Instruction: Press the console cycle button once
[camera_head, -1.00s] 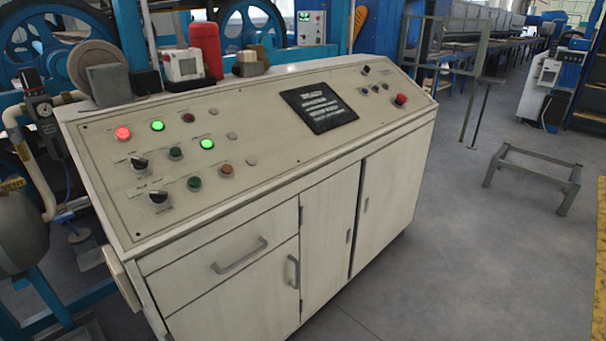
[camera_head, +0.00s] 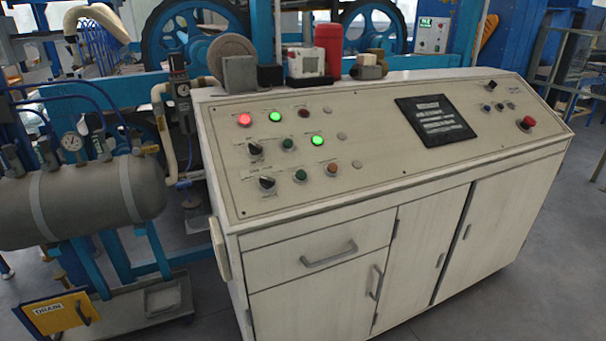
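The console (camera_head: 380,160) is a cream cabinet with a sloped control panel in the middle and right of the view. On the panel's left are a lit red lamp (camera_head: 244,119), lit green lamps (camera_head: 275,116), dark knobs (camera_head: 255,149), green buttons (camera_head: 300,175) and an orange-brown button (camera_head: 332,168). On its right are small dark and blue buttons (camera_head: 500,106) and a red mushroom button (camera_head: 527,122). The labels are too small to read, so I cannot tell which is the cycle button. Neither gripper is in view.
A grey tank (camera_head: 80,200) with gauges and hoses stands left of the console, above a yellow drain sign (camera_head: 58,311). A red canister (camera_head: 327,48) and a white box (camera_head: 303,62) stand on the console's top ledge. Grey floor (camera_head: 470,310) shows in front.

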